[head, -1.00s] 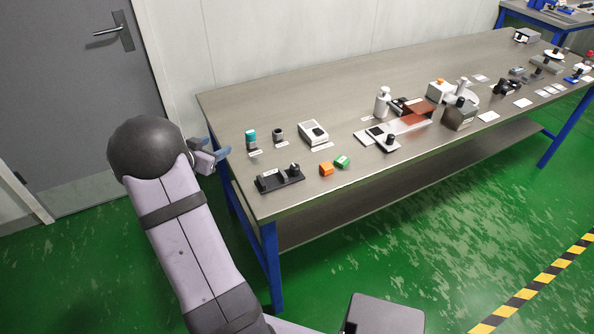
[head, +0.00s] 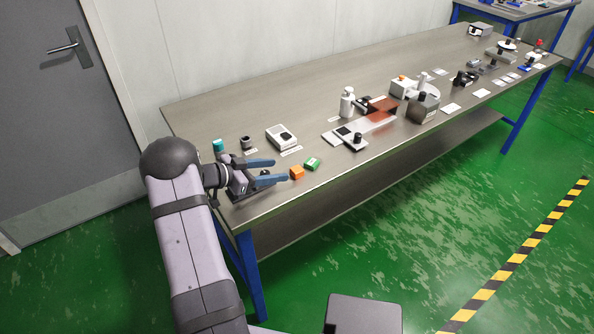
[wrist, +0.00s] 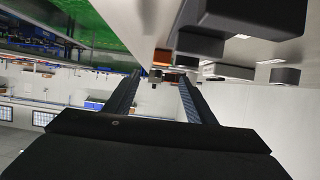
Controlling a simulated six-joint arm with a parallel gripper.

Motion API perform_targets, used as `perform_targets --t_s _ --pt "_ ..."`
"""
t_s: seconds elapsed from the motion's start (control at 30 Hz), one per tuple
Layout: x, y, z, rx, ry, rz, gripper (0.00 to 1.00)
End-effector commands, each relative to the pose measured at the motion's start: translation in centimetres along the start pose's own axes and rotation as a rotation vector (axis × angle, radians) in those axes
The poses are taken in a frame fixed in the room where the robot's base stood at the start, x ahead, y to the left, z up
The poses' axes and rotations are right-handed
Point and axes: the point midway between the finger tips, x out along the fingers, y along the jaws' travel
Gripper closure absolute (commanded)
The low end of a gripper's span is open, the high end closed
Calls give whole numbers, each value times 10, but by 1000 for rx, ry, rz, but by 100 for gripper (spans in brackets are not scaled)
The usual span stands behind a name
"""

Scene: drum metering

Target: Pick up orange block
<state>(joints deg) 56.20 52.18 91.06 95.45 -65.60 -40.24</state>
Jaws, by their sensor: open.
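The orange block (head: 297,172) sits on the workbench near its front edge, just left of a green block (head: 312,164) in the head view. My gripper (head: 280,170) is open and empty, its two blue fingers pointing right toward the orange block. The fingertips are close to the block's left side, and it does not look to be between them. In the wrist view my gripper (wrist: 160,76) shows two parted dark fingers, and a small orange patch (wrist: 163,57) appears beyond the tips; I cannot tell for sure that it is the block.
A black device (head: 240,193) is partly hidden under my gripper. A white box-like device (head: 281,137) and a teal-capped item (head: 218,146) stand behind. A flat device with a dark knob (head: 357,141) lies to the right. Bare bench (head: 225,112) shows at the back.

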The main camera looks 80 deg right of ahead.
Motion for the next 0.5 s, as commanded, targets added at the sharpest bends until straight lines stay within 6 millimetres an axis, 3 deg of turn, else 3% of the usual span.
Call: perform_targets --t_s 0.17,0.5 --pt "18 0 0 0 0 0 50" --pt "27 0 1 1 0 0 50"
